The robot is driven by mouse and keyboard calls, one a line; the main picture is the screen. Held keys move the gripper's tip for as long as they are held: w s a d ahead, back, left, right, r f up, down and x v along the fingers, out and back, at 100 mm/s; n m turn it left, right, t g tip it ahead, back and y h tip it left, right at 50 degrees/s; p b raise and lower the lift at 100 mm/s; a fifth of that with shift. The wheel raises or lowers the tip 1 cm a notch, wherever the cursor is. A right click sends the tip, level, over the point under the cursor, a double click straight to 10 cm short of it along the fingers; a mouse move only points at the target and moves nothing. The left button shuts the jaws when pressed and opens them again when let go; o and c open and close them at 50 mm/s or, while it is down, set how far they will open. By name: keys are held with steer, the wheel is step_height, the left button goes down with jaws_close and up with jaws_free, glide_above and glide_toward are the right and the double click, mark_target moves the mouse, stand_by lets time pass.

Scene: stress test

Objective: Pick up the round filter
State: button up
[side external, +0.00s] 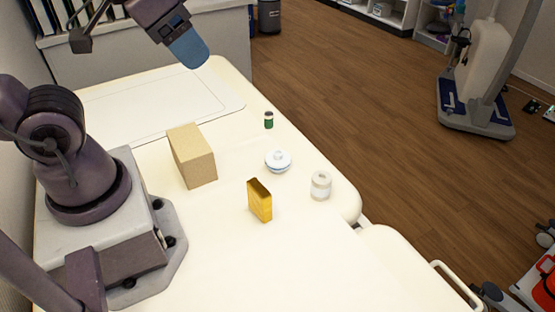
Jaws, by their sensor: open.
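A round white piece with a pale blue band and a small raised knob on top (278,160) sits on the cream table; it looks most like the round filter, though its details are small. My gripper (189,52), with a blue end, hangs high above the far part of the table, up and left of the round piece. It is open and well apart from the objects. Its fingertips are seen from the side, and the gap between them does not show clearly.
A tan box (192,156) stands left of the round piece, and a yellow box (259,200) stands in front of it. A whitish cylindrical jar (321,186) is to the right, near the table edge. A small green container (268,120) is behind. The near table is clear.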

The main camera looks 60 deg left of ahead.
steer(key=o, duration=0.6)
